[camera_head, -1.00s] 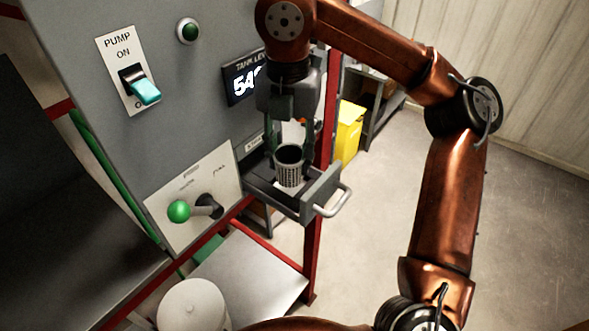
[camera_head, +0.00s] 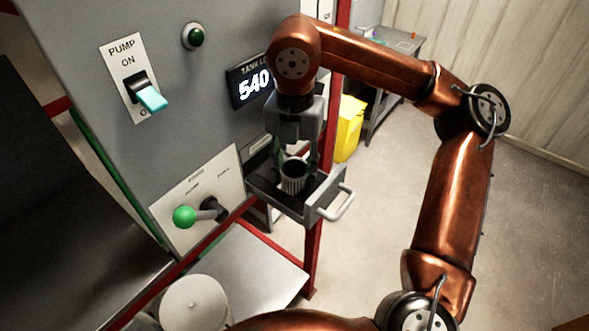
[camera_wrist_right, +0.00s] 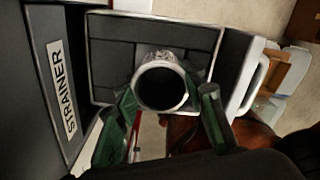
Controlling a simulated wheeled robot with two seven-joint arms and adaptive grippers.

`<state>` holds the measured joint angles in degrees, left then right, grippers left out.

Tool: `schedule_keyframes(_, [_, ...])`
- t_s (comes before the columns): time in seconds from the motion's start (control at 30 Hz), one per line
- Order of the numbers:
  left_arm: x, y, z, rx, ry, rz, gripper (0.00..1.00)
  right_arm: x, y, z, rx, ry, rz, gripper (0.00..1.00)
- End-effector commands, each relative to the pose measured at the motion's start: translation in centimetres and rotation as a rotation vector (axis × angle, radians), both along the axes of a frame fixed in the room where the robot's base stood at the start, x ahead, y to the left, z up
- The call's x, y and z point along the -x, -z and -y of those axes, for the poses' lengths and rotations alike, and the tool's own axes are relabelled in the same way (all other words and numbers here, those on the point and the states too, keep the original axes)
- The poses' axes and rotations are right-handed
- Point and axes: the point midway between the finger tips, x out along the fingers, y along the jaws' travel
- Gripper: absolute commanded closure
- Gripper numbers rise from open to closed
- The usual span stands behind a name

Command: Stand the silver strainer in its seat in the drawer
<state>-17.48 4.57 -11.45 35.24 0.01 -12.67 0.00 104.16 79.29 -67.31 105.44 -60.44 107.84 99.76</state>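The silver strainer (camera_head: 292,184), a small perforated cup with a dark open mouth, is upright at the open drawer (camera_head: 262,187). It also shows in the right wrist view (camera_wrist_right: 162,86), seen from above with its bright rim facing the camera. My right gripper (camera_head: 294,160) points down from above with a green finger on each side of the strainer; its fingertips look closed against the strainer's sides. The strainer's base and the seat under it are hidden, so I cannot tell whether it rests on the drawer floor. My left gripper is out of view.
The drawer has a pale handle (camera_head: 337,206) at its front. The grey panel carries a pump switch (camera_head: 152,99), a level display (camera_head: 253,87) and a green-knobbed lever (camera_head: 185,216). A red post (camera_head: 313,245) stands behind the drawer. A white round lid (camera_head: 194,302) is below.

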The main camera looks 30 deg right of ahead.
Motion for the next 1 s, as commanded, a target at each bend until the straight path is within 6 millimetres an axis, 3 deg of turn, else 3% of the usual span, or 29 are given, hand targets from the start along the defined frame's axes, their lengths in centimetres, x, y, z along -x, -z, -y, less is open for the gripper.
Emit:
schedule_keyframes(0.1, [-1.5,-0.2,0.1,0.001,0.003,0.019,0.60,0.0,-0.1,0.0,0.000,0.000,0.000,0.53])
schedule_keyframes(0.27, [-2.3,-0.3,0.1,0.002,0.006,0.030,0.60,0.0,-0.1,0.0,0.000,0.000,0.000,0.47])
schedule_keyframes(0.6, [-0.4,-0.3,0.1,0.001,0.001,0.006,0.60,-0.1,-0.9,-0.1,-0.001,0.000,0.003,0.47])
schedule_keyframes(0.83, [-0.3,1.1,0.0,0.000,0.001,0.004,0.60,0.0,-5.3,-0.2,-0.002,-0.001,0.005,0.47])
schedule_keyframes(1.0, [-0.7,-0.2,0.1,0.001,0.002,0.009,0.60,0.0,-8.7,-0.1,0.001,0.000,0.005,0.47])
